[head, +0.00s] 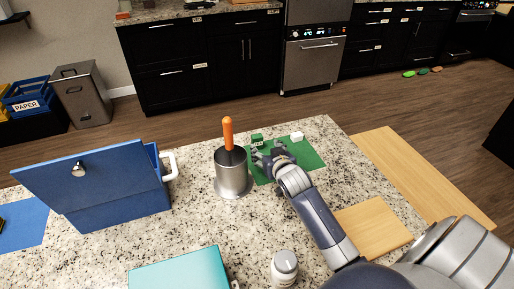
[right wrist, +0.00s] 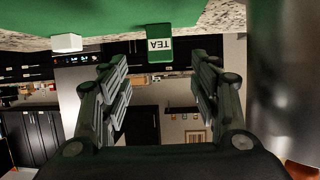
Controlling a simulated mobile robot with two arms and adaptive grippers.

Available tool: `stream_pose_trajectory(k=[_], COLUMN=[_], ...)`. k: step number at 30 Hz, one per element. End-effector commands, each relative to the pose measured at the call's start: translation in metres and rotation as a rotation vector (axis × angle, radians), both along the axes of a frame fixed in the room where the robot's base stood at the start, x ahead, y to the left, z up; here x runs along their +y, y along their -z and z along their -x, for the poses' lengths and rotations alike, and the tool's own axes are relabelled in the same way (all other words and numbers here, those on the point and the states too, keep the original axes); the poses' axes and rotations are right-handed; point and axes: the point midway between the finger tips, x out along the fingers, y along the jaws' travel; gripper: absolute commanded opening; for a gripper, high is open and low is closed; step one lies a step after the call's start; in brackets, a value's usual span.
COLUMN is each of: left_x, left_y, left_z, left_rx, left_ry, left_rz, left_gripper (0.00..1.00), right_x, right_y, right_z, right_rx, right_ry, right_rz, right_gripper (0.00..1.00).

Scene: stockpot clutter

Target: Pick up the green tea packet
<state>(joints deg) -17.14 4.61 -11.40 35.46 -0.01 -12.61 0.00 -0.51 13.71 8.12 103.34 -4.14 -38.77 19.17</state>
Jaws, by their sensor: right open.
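The green tea packet (head: 257,140) stands on a green mat (head: 312,159) on the speckled counter in the head view. In the right wrist view the packet (right wrist: 159,44) shows upside down with a white label reading TEA. My right gripper (head: 263,157) is over the mat, just on the near side of the packet. In the right wrist view the gripper (right wrist: 160,75) is open, with the packet ahead between the lines of its two fingers and nothing held. My left gripper is not in view.
A metal canister (head: 232,182) with an orange-handled tool (head: 228,134) stands close left of my right gripper. A small white block (head: 297,136) is right of the packet. A blue box (head: 105,190), a teal box (head: 180,272), a white-lidded jar (head: 285,268) and a wooden board (head: 373,228) are on the counter.

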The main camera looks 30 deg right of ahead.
Motion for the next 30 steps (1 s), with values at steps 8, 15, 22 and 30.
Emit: stream_pose_trajectory(k=[8, 15, 22, 30], left_x=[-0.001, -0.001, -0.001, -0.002], left_y=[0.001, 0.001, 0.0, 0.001], left_z=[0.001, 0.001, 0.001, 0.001], left_rx=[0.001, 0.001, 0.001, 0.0], left_ry=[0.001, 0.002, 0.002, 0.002], left_rz=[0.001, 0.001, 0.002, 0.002], left_gripper=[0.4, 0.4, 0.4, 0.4], right_x=[-0.011, -0.014, -0.019, -0.026], right_y=[0.013, 0.019, 0.028, 0.039], right_z=[-0.033, -0.045, -0.062, -0.086], right_rx=[0.0, 0.0, 0.0, -0.001], right_ry=[0.001, 0.0, 0.001, 0.0], right_rz=[0.0, 0.0, -0.001, 0.001], right_gripper=[0.57, 0.57, 0.57, 0.57])
